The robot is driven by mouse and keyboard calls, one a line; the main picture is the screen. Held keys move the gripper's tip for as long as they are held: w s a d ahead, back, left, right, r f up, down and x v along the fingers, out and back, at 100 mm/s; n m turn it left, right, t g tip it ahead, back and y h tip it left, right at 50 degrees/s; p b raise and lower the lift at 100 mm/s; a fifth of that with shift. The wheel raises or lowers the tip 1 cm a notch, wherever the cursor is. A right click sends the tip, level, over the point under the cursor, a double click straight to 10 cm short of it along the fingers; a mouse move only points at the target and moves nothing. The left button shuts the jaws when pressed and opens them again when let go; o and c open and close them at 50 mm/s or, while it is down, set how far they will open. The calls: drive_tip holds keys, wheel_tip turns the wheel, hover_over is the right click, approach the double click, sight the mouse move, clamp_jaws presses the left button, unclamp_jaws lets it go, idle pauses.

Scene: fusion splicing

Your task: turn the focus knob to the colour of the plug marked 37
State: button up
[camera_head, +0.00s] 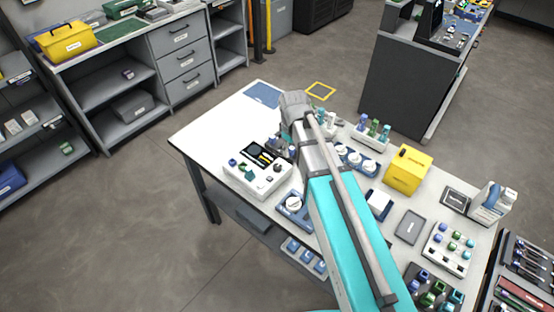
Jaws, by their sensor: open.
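A white boxed device (257,181) with a dark screen and several small knobs stands at the table's left front. A dark round knob (277,168) is on its right side; I cannot tell which knob is the focus knob. Blue, green and teal plugs stand in a white rack (437,257) at the right, and more are at the back (373,130). Their numbers are too small to read, so I cannot pick out plug 37. My gripper (283,147) is mostly hidden by my wrist. It hangs just behind the device, and I see nothing held in it.
The white table (205,135) is clear at its left end. A yellow box (408,170), a grey tray (410,227) and a white-and-blue container (490,203) stand to the right. My arm covers the table's middle. Shelves (110,90) stand apart at the back left.

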sight(277, 166)
drive_tip(key=a+n, duration=0.1)
drive_tip(key=w+a+r, duration=0.1)
drive_tip(key=a, duration=0.1)
drive_tip(key=a+n+p, duration=0.1)
drive_tip(key=a, duration=0.1)
drive_tip(key=shift+w+r+n, duration=0.3)
drive_tip(key=shift+w+r, duration=0.1)
drive_tip(key=shift+f, duration=0.15)
wheel_tip(277, 166, down, 14)
drive_tip(key=b, duration=1.3)
drive_tip(key=shift+w+r+b, duration=0.15)
drive_tip(key=shift+r+b, duration=0.1)
drive_tip(key=shift+b, duration=0.15)
drive_tip(key=shift+c, duration=0.3)
clamp_jaws()
